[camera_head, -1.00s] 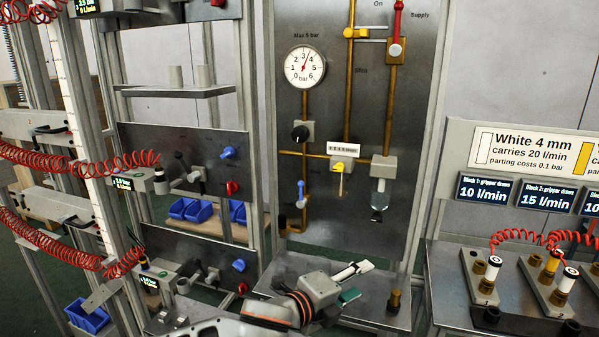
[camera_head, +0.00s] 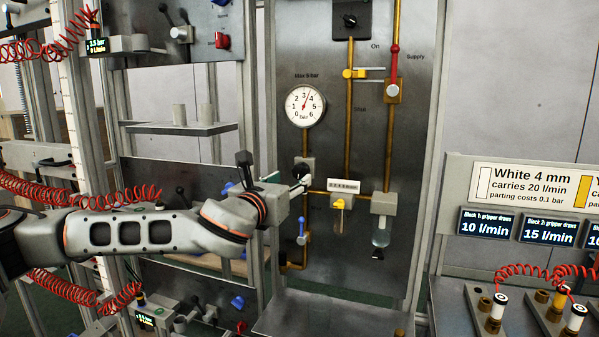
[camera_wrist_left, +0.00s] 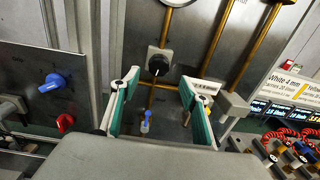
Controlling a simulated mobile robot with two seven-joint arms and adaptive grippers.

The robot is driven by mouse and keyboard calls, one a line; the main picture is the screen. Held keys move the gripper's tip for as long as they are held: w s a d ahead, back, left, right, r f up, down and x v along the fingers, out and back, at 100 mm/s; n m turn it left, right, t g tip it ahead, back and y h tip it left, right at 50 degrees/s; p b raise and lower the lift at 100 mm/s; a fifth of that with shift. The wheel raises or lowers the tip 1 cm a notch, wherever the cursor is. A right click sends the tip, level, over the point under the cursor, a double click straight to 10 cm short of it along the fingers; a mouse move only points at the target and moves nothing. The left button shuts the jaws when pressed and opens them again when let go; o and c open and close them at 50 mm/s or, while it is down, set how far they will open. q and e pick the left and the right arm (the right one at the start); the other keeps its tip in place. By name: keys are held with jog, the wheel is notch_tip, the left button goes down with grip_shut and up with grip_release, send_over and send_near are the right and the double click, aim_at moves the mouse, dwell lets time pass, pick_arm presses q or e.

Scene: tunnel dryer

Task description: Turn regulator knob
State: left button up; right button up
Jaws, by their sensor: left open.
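The black regulator knob (camera_head: 299,171) sits on a grey block on the metal panel, below the round pressure gauge (camera_head: 305,105). The gauge's red needle points up and slightly right, near 3 to 4. My left gripper (camera_head: 300,184) is in front of the panel close to the knob and partly overlaps it in the head view. In the left wrist view the knob (camera_wrist_left: 160,65) shows whole, beyond the open green-padded fingers (camera_wrist_left: 157,88), between them in the picture. Nothing is between the fingers; they appear apart from the knob. My right gripper is not in view.
A blue lever (camera_head: 301,228) is just below the knob, and a yellow handle (camera_head: 340,204) is to its right. Brown pipes (camera_head: 348,100) run along the panel. A clear bowl (camera_head: 382,232) hangs further right. Red coiled hoses (camera_head: 70,182) hang at left.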

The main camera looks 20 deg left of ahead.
aim_at(299, 172)
pick_arm(q)
jog(key=w+p, duration=0.1)
jog(key=w, duration=0.6)
jog(key=shift+w+d+r, duration=0.1)
jog(key=shift+w+r, duration=0.05)
jog(key=shift+w, duration=0.25)
jog(key=c, duration=1.1)
